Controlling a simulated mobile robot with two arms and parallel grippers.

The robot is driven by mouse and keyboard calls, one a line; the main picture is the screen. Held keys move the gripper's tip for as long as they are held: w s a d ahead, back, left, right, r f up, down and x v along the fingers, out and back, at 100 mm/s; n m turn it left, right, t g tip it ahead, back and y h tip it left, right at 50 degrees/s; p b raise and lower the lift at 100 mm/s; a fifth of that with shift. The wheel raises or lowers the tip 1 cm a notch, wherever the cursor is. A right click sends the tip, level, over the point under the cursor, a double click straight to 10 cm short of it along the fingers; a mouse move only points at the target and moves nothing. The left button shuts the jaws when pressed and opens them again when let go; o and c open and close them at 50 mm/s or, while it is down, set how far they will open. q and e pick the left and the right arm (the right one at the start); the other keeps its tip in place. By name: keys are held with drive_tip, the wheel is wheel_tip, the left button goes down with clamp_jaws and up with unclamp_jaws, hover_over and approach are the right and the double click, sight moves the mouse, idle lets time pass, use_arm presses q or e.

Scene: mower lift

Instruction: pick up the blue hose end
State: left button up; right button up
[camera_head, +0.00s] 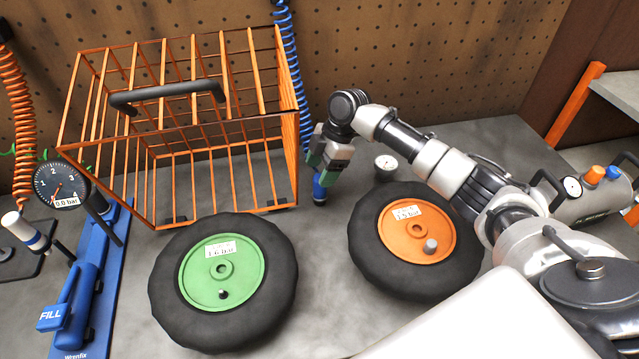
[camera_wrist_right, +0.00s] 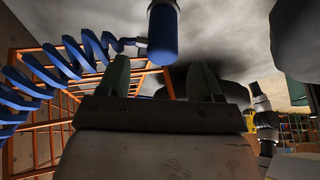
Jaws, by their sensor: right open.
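The blue hose end (camera_head: 319,191) shows just below my right gripper (camera_head: 323,165) in the head view, partly hidden by it. In the right wrist view the hose end (camera_wrist_right: 163,38) is a blue cylinder ahead of my right gripper (camera_wrist_right: 161,78), lined up with the gap between its green-grey fingers. The fingers stand apart, with no contact visible. Whether the hose end is between the fingertips or just beyond them I cannot tell. The coiled blue hose (camera_head: 290,55) hangs behind, near the cage's right side. My left gripper is not in view.
An orange wire cage (camera_head: 140,218) with a black handle stands left of my right gripper. A green-hubbed wheel (camera_head: 222,270) and an orange-hubbed wheel (camera_head: 416,232) lie in front. A small gauge (camera_head: 386,163) is to the right. A blue fill stand (camera_head: 75,300) is at left.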

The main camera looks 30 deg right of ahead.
sight(317, 178)
drive_tip(key=p+x, duration=0.1)
drive_tip(key=x, duration=0.2)
drive_tip(key=shift+s+f, duration=0.1)
drive_tip(key=shift+f, duration=0.3)
drive_tip(key=shift+a+f, duration=0.1)
drive_tip(key=shift+f, duration=0.35)
drive_tip(key=c, duration=1.1)
drive_tip(key=shift+o, duration=0.2)
drive_tip(key=shift+r, duration=0.15)
